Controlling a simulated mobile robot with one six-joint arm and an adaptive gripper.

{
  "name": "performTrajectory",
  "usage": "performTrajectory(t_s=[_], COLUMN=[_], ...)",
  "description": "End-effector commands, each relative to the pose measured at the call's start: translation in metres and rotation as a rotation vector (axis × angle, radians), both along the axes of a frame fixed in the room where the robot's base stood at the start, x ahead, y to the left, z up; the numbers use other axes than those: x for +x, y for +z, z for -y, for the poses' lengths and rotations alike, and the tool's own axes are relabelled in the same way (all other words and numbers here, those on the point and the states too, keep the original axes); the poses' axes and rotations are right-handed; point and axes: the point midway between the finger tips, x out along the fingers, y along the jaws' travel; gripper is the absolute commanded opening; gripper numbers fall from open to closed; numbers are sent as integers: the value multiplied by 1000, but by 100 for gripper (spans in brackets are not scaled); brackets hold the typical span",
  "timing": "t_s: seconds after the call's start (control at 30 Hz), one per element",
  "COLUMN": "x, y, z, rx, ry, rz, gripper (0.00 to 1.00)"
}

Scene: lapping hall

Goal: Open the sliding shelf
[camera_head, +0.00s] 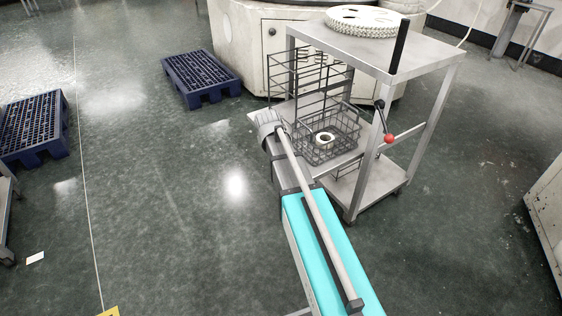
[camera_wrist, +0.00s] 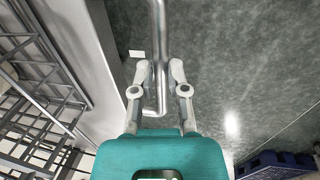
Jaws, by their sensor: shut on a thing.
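The sliding shelf (camera_head: 342,165) is a grey metal plate at mid height in a steel trolley (camera_head: 437,125). In the wrist view its pale plate (camera_wrist: 75,32) runs down the left side. A bent metal bar handle (camera_wrist: 157,32) runs along the shelf's edge there. My gripper (camera_wrist: 159,68) has one finger on each side of this handle and is shut on it. In the head view my gripper (camera_head: 268,124) is at the shelf's left edge, and the handle is hidden.
A wire basket (camera_head: 345,143) holding a white ring (camera_head: 325,139) stands on the shelf, beside a taller wire rack (camera_head: 300,75). A lever with a red knob (camera_head: 389,139) is at the trolley's right. Blue pallets (camera_head: 200,78) lie left. The floor between is clear.

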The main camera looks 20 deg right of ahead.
Motion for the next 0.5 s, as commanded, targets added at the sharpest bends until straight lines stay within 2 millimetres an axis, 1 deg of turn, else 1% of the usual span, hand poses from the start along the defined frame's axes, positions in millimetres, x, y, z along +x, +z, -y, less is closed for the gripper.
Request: performTrajectory(t_s=[0.03, 0.2, 0.23, 0.3, 0.4, 0.5], x=[5, 6, 6, 6, 5, 4], y=[1, 1, 1, 1, 1, 0], z=[0, 3, 3, 4, 5, 6], rx=[2, 2, 2, 2, 2, 1], ry=[2, -2, -2, -4, -5, -6], rz=[11, 13, 12, 13, 11, 9], gripper=[0, 0, 25, 38, 54, 54])
